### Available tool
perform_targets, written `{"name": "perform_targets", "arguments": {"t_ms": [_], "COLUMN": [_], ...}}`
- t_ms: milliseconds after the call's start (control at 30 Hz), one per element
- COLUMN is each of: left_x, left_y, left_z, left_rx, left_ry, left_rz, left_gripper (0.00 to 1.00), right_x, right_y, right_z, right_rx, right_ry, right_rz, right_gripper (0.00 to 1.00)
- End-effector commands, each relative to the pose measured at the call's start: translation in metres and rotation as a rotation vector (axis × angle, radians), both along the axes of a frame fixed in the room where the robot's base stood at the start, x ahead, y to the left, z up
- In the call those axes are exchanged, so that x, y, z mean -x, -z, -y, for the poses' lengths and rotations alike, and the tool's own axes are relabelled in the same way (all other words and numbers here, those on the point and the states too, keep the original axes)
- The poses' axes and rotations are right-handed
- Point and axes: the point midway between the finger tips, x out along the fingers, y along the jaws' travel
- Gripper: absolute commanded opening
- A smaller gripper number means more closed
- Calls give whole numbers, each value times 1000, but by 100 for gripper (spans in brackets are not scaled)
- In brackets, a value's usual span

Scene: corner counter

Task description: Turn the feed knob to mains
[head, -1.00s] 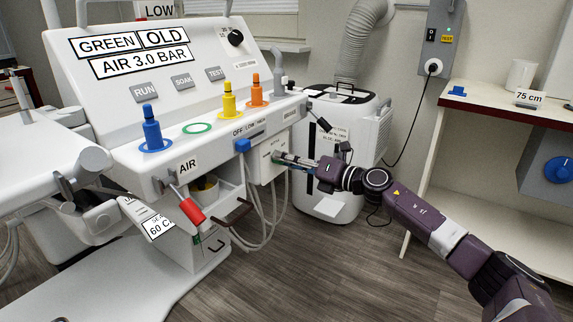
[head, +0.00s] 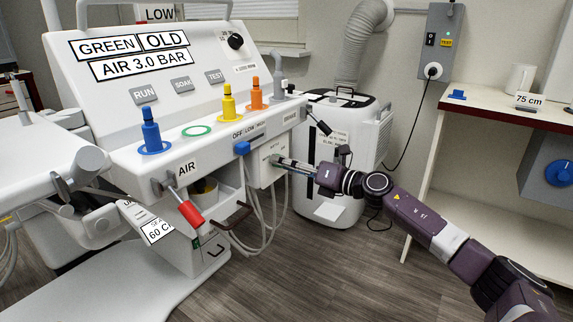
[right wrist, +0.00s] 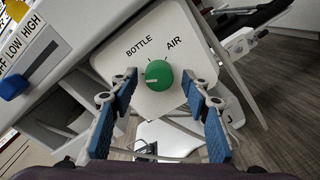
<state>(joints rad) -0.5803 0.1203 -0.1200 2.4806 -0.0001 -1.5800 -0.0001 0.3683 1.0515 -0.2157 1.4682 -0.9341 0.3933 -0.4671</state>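A round green knob (right wrist: 159,75) sits on a white panel (right wrist: 118,62) in the right wrist view. The words BOTTLE, to the left, and AIR, to the right, are printed above it; I see no word "mains". A pale mark shows on the knob, but I cannot tell surely which label it points at. My right gripper (right wrist: 159,82) is open, its blue-padded fingers on either side of the knob with gaps between. In the head view my right gripper (head: 281,162) is at the front of the small panel box (head: 267,172) and mostly hides the knob. My left gripper is not in view.
A blue slider (head: 242,147) with OFF LOW HIGH sits left of the box. Hoses (head: 262,220) hang below it. A red-handled lever (head: 190,212) stands out further left. A white wheeled unit (head: 340,150) stands behind my right arm. The floor in front is clear.

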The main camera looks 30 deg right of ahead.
Motion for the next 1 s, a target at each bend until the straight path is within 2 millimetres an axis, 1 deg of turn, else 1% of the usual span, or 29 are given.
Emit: {"name": "perform_targets", "arguments": {"t_ms": [233,367,467,1000], "left_x": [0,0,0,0], "left_y": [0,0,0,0], "left_z": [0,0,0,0], "left_rx": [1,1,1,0], "left_ry": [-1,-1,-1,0], "left_rz": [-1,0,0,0], "left_gripper": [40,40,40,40], "right_x": [0,4,12,69], "right_y": [-1,-1,0,-2], "right_z": [0,3,6,27], "right_rx": [-2,-3,0,0], "right_ry": [1,2,2,0], "right_rz": [2,2,0,-2], "right_gripper": [44,44,44,44]}}
